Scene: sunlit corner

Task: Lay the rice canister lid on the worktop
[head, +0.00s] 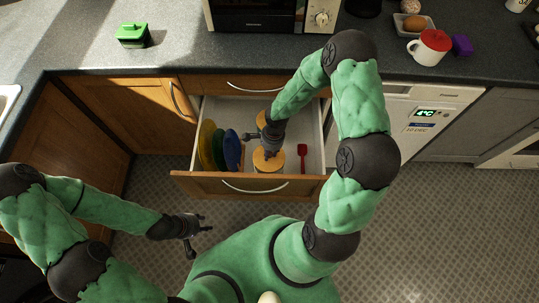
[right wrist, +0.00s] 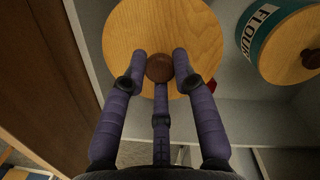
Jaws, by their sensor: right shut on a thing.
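A round pale wooden lid (head: 266,165) with a brown knob (right wrist: 159,68) is in the open drawer, under my right gripper (head: 271,149). In the right wrist view my right gripper (right wrist: 160,75) has its fingers closed around the knob. The rice label and any canister body beneath the lid are hidden, and I cannot tell whether the lid is raised. A teal canister marked FLOUR (right wrist: 258,30) with a similar lid stands close by. My left gripper (head: 197,236) is open and empty, in front of the drawer. The worktop (head: 90,55) is dark grey and speckled.
The drawer (head: 205,187) also holds several coloured plates (head: 218,149) and a red spatula (head: 302,157). The worktop between green box and microwave is clear.

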